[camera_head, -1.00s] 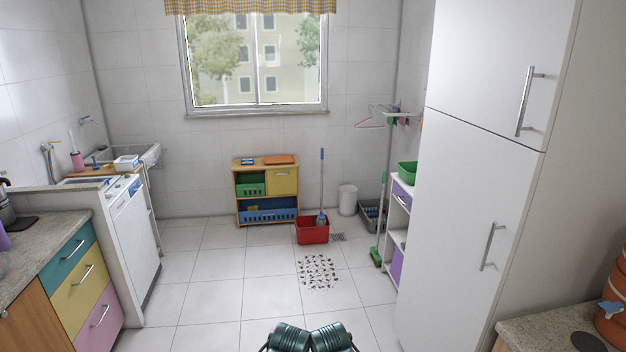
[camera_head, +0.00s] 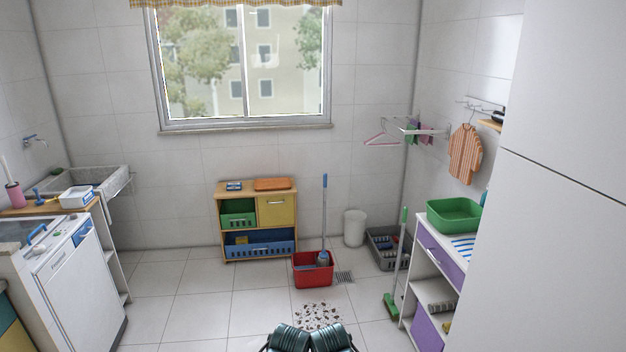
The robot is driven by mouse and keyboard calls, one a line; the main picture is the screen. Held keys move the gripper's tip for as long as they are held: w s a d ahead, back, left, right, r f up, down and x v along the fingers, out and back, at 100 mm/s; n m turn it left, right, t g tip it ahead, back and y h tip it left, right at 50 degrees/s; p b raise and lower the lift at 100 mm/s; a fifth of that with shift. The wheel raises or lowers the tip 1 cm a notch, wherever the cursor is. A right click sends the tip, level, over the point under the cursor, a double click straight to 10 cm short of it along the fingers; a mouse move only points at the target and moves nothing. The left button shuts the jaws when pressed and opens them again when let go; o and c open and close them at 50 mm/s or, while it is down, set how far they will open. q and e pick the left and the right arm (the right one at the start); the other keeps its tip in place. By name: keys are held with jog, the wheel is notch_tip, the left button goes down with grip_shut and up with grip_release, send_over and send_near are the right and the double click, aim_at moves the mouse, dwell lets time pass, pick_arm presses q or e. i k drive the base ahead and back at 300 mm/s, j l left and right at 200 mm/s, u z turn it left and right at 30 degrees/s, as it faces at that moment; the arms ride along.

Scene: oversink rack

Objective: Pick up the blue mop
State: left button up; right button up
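The blue mop (camera_head: 324,220) stands upright in a red bucket (camera_head: 313,273) on the tiled floor, ahead and slightly right of the middle. Two dark green ribbed parts of my own arms show at the bottom middle, well short of the bucket. No gripper fingertips show in the view.
A wooden shelf (camera_head: 257,187) with crates stands left of the bucket. A green broom (camera_head: 401,240) leans by the white shelf (camera_head: 438,262) on the right. Dark debris (camera_head: 316,316) lies on the floor before the bucket. A washing machine (camera_head: 75,285) stands left.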

aim_at(323, 257)
jog(key=i, duration=3.4)
jog(key=i+u, duration=0.2)
jog(key=k, duration=0.05)
